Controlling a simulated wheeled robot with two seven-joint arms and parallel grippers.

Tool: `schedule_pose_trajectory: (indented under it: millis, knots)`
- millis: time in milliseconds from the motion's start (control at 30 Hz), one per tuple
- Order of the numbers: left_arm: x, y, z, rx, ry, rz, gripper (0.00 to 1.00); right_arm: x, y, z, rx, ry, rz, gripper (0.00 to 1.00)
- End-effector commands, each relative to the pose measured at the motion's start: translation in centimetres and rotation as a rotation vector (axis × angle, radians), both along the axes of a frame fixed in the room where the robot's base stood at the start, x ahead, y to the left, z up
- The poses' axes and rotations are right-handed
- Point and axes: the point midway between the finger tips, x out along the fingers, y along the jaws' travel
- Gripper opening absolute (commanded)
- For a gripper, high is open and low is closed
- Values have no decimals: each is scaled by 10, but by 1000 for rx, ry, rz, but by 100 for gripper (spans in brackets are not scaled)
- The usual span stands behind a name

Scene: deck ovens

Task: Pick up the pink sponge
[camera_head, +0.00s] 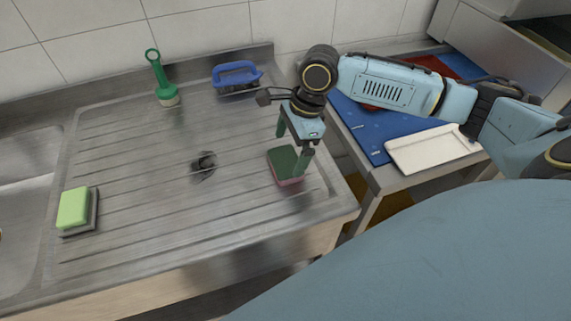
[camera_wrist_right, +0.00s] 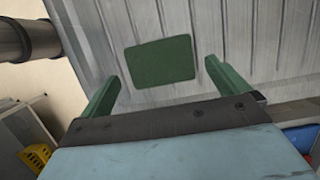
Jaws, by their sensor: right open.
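The pink sponge (camera_head: 291,182) lies on the ridged steel drainboard near its right edge, with a dark green top and a pink side. In the right wrist view its green top (camera_wrist_right: 160,62) shows just beyond and between the fingertips. My right gripper (camera_head: 291,149) points down over the sponge, its two green fingers apart with nothing held. One finger partly covers the sponge in the head view. I cannot tell the exact height of the fingertips above the drainboard. The open jaws also show in the right wrist view (camera_wrist_right: 161,75). My left gripper is not in view.
A light green and grey sponge (camera_head: 74,208) lies at the left by the sink. A green brush (camera_head: 161,80) and a blue-handled brush (camera_head: 237,76) are at the back. A side table with blue boards (camera_head: 365,130) and a white tray (camera_head: 432,149) stands right.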

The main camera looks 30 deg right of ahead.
Motion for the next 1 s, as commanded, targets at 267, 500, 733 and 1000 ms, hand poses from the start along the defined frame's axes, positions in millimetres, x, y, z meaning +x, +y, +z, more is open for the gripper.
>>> schedule_pose_trajectory:
  millis: [267, 500, 733, 1000]
  knots:
    - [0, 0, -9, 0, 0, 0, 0, 1, 7, -39, 0, 1, 0, 100]
    - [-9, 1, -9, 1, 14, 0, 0, 1, 7, -40, 0, 0, 0, 97]
    - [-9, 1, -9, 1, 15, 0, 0, 1, 7, -39, 0, 0, 0, 67]
    - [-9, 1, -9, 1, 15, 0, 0, 1, 7, -39, 0, 0, 0, 61]
